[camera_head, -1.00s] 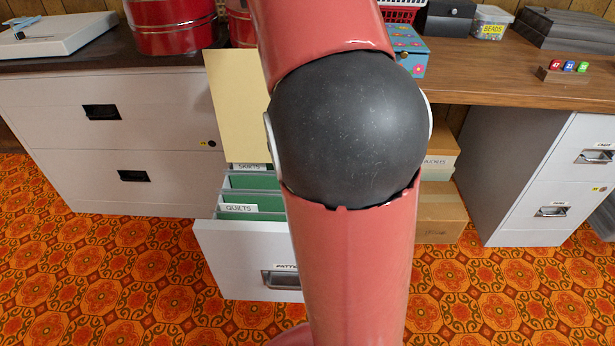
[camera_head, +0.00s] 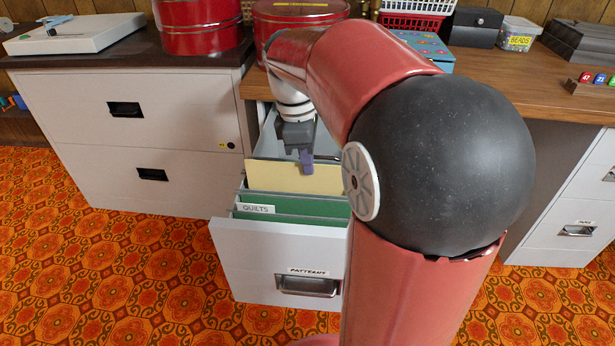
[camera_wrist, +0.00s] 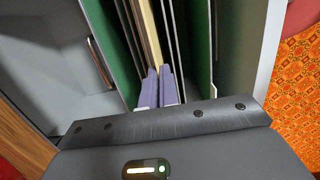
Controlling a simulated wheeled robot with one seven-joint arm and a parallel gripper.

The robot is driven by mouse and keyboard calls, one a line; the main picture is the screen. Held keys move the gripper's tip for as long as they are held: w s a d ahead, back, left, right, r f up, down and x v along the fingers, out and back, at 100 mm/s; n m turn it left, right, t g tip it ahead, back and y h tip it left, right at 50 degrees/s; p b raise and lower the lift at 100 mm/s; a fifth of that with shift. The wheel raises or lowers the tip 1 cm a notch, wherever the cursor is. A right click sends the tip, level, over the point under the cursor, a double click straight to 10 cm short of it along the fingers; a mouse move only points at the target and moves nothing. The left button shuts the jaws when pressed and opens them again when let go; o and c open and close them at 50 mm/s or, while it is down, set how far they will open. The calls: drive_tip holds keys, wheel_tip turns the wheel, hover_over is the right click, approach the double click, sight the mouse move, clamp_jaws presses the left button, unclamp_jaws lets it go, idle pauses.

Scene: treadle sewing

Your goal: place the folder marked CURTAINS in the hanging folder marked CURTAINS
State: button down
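My gripper (camera_head: 306,162) is down at the open file drawer, pointing downward. In the wrist view its two purple fingers (camera_wrist: 159,88) are close together on the top edge of a cream folder (camera_wrist: 150,32). The cream folder also shows in the head view (camera_head: 290,178), upright and partly sunk between the hanging folders. Green hanging folders stand in front of it (camera_head: 300,206) and on both sides in the wrist view (camera_wrist: 200,45). The front tab reads QUILTS (camera_head: 257,209). No CURTAINS mark is readable on the folder or on any tab; other tabs are hidden.
The drawer front (camera_head: 280,262) is labelled PATTERNS and pulled out under the wooden desk (camera_head: 540,75). A pale cabinet (camera_head: 110,150) stands close at left, with red tins (camera_head: 200,28) above. My arm blocks the drawer's right side.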

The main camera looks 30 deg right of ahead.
wheel_tip(320, 180, down, 4)
drive_tip(key=shift+f, duration=0.1)
drive_tip(key=c, duration=1.7)
unclamp_jaws()
drive_tip(key=r, duration=0.4)
drive_tip(key=a+r, duration=0.1)
drive_tip(key=r, duration=0.3)
drive_tip(key=w+r+p, duration=0.1)
drive_tip(key=r, duration=0.3)
drive_tip(key=shift+a, duration=0.2)
drive_tip(key=shift+s, duration=0.1)
